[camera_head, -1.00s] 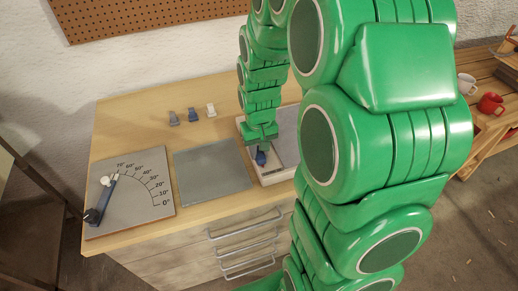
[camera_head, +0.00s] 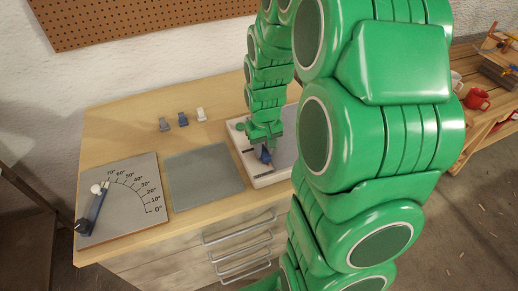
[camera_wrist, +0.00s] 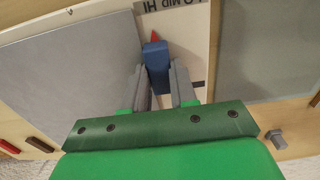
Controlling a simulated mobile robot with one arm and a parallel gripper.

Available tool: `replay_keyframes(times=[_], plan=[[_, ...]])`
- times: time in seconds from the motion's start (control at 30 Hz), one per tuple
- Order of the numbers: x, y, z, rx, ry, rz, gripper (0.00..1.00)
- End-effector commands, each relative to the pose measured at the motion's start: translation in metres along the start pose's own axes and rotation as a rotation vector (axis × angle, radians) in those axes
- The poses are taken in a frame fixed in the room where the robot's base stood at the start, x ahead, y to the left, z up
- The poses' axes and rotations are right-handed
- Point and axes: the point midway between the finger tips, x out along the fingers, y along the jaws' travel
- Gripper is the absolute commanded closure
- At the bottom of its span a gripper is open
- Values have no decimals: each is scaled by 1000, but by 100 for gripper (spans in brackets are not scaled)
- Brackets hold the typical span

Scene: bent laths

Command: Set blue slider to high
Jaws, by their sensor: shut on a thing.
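The blue slider (camera_wrist: 156,62) stands on a pale panel (camera_head: 263,181) at the right of the bench. In the wrist view it sits between the two grey fingers of my gripper (camera_wrist: 160,78), which are shut on it. A small red pointer (camera_wrist: 155,36) shows just beyond the slider, toward printed labels that include MID and HI at the top edge. The labels are partly cut off, and I cannot tell which one the pointer marks. In the head view, my gripper (camera_head: 264,143) is over the blue slider, and my arm hides part of the panel's right side.
A grey plate (camera_head: 205,175) lies left of the panel. Several small clamps (camera_head: 183,119) stand at the back of the bench. A wooden shelf with red mugs (camera_head: 476,99) is at right.

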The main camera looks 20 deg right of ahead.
Motion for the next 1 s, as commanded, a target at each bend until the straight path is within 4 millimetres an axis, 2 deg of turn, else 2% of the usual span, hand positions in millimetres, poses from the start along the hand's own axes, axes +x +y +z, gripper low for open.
replay_keyframes(times=[0.17,0.2,0.33,0.77,1.0], plan=[[0,3,1,-2,-3,6,100],[0,3,1,-2,-3,6,67],[0,3,1,-2,-2,6,47],[-4,2,0,-1,-1,4,47],[-26,2,-1,-1,3,4,47]])
